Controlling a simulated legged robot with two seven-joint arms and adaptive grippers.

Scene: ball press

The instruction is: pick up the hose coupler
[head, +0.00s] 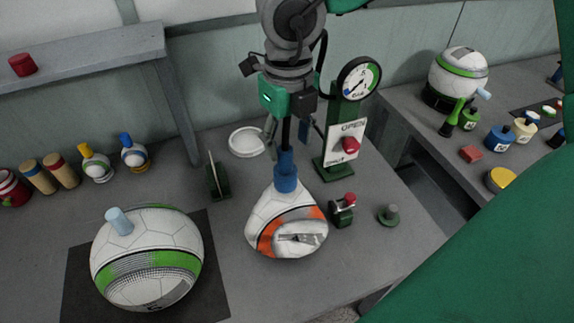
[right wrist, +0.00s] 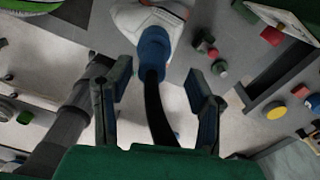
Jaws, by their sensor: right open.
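The blue hose coupler (head: 286,172) stands upright on top of a misshapen white and orange ball (head: 270,222), with a black hose rising from it. In the right wrist view the coupler (right wrist: 154,48) is beyond my fingertips, with the hose running back between the fingers. My right gripper (head: 287,138) is open just above the coupler, around the hose. Its two fingers also show apart in the right wrist view (right wrist: 157,85), with nothing gripped. My left gripper is not in view.
A small red-knobbed valve (head: 342,210) and a green knob (head: 389,215) are right of the ball. Another ball (head: 148,258) sits on a dark mat at left.

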